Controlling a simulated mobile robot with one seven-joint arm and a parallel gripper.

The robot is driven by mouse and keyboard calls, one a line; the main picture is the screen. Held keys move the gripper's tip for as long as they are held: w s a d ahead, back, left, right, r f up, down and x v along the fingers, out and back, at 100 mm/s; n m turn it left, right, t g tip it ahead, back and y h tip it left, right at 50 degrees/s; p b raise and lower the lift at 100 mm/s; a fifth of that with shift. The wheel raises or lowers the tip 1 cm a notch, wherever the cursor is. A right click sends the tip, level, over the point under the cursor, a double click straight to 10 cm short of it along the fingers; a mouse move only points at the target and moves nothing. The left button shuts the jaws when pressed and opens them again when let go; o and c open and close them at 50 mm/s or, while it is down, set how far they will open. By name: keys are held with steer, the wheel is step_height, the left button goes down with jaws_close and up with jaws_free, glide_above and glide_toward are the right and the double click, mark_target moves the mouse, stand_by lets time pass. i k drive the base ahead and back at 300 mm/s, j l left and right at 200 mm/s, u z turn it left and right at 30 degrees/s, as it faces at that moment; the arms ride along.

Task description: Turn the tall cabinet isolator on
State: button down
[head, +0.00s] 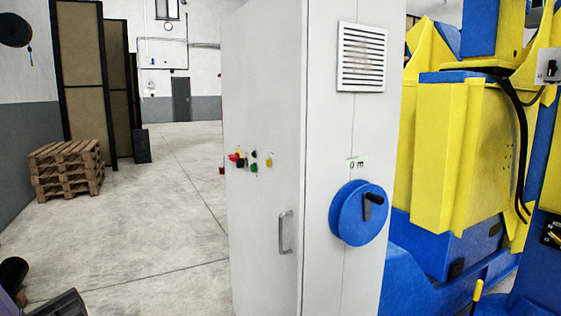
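The tall cabinet (265,110) is light grey and stands upright in the middle of the head view. Its left face carries a small red and yellow control (237,158), which looks like the isolator; its switch position is too small to tell. Beside it are small black, green and yellow controls (254,162). A grey bar handle (286,232) is lower on that face. The right face has a blue round handwheel (352,222) with a black crank knob, under a small pale label. My gripper cannot be made out in the head view.
A yellow and blue machine (440,150) stands close at the cabinet's right. A stack of wooden pallets (66,168) and tall brown panels (80,70) are at the left. The concrete floor (160,230) left of the cabinet is clear. Dark parts, possibly mine, show at the lower left.

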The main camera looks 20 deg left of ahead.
mark_target(233, 157)
steer(key=i+j, duration=0.4)
steer(key=j, duration=0.2)
steer(key=i+j, duration=0.35)
steer(key=j, duration=0.25)
steer(key=i+j, duration=0.4)
steer(key=j, duration=0.15)
steer(key=i+j+u, duration=0.1)
steer(key=i+j, duration=0.3)
steer(key=j, duration=0.2)
steer(key=i+j, duration=0.4)
steer(key=j, duration=0.15)
steer(key=i+j, duration=0.4)
steer(key=j, duration=0.2)
